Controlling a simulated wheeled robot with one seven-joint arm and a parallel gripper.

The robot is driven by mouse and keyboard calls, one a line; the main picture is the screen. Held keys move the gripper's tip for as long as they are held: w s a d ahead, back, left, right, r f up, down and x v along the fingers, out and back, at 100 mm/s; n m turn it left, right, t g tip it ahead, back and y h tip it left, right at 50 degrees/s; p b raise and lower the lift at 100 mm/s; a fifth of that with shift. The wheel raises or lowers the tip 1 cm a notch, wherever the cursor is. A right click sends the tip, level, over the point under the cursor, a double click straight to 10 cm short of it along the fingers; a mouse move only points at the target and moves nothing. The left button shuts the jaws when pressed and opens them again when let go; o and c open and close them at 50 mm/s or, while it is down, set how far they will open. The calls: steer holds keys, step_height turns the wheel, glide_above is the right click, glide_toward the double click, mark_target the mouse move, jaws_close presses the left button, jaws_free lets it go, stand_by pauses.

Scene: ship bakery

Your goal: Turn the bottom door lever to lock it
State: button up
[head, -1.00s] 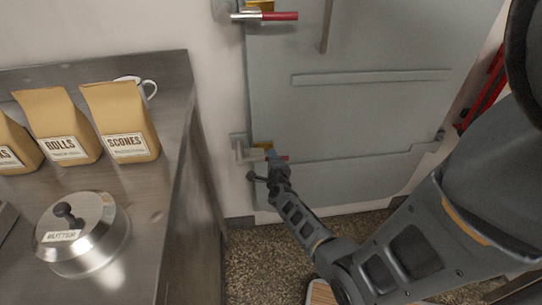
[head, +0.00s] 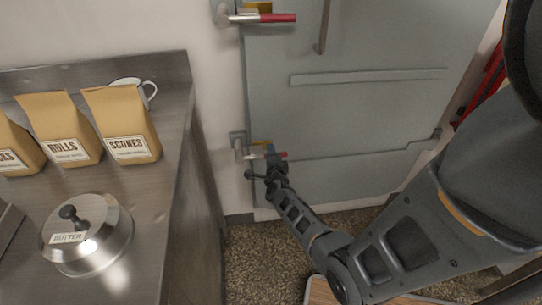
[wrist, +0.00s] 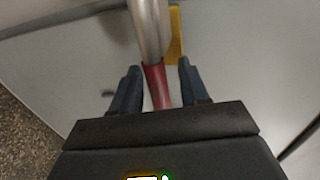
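The grey door (head: 350,110) fills the middle of the head view. Its bottom lever (head: 284,154) sits at the door's lower left edge, a metal bar with a red end, lying roughly level. My gripper (head: 270,162) is at this lever and hides part of it. In the wrist view, the lever's metal bar and red grip (wrist: 156,84) run between the two fingers of my gripper (wrist: 158,75). The fingers are apart, with a gap showing on each side of the red grip. A yellow piece (wrist: 175,35) is beside the bar.
A top lever (head: 275,18) with a red end is higher on the same door edge. A vertical handle (head: 324,25) is on the door. A steel counter (head: 150,185) at left carries paper bags (head: 122,125), a mug (head: 150,88) and a butter dish (head: 95,240).

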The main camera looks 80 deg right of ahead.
steer(key=p+v, duration=0.3)
steer(key=v, duration=0.4)
steer(key=shift+a, duration=0.35)
steer(key=shift+s+r, duration=0.1)
steer(key=shift+s, duration=0.1)
steer(key=s+a+r+n+t+y, duration=0.35)
steer(key=a+r+n, duration=0.35)
steer(key=a, duration=0.4)
steer(key=s+a+r+n+t+y, duration=0.35)
steer(key=a+r+n, duration=0.25)
steer(key=a+n, duration=0.45)
steer(key=s+a+r+n+t+y, duration=0.2)
steer(key=s+a+r+n+y, duration=0.15)
steer(key=a+r+n, duration=0.55)
steer(key=s+a+r+n+y, duration=0.4)
steer(key=a+r, duration=0.3)
steer(key=a, duration=0.2)
steer(key=shift+a+r+n, duration=0.15)
steer(key=shift+r+n, duration=0.15)
steer(key=shift+n, duration=0.15)
